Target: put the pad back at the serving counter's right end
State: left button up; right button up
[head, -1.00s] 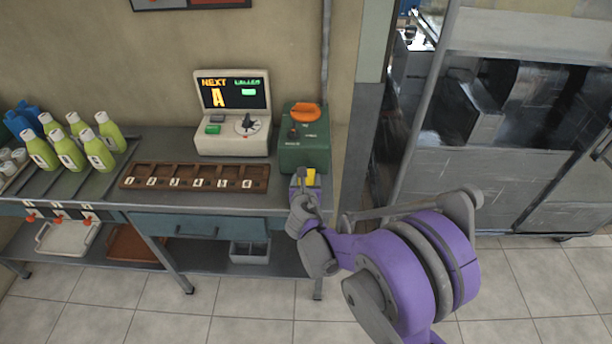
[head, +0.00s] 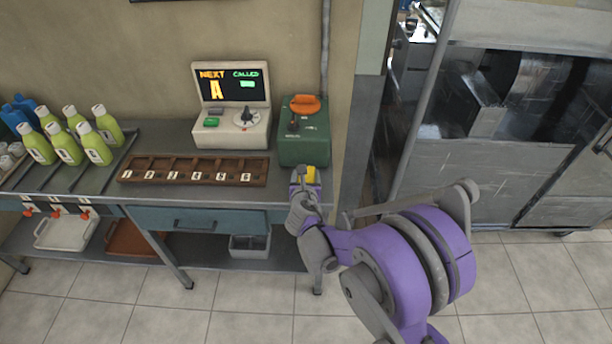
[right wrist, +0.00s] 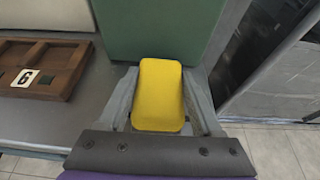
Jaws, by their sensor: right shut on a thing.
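The yellow pad (head: 311,174) is at the right end of the serving counter (head: 100,178), just in front of the green box. In the right wrist view the pad (right wrist: 159,95) lies between the two grey fingers. My right gripper (head: 304,178) is shut on it; the wrist view shows the gripper (right wrist: 160,108) close against the front of the green box (right wrist: 150,32). Whether the pad's underside touches the counter is hidden. My left gripper is not in view.
A wooden tray with numbered slots (head: 193,181) lies left of the pad. A cream display console (head: 231,130) stands behind it. The green box with an orange handle (head: 304,150) stands at the counter's right end. Several green bottles (head: 97,150) stand far left.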

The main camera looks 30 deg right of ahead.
jog(key=o, duration=1.6)
jog(key=p+v, duration=0.1)
jog(key=v, duration=0.9)
jog(key=shift+s+a+r, duration=0.15)
jog(key=shift+s, duration=0.2)
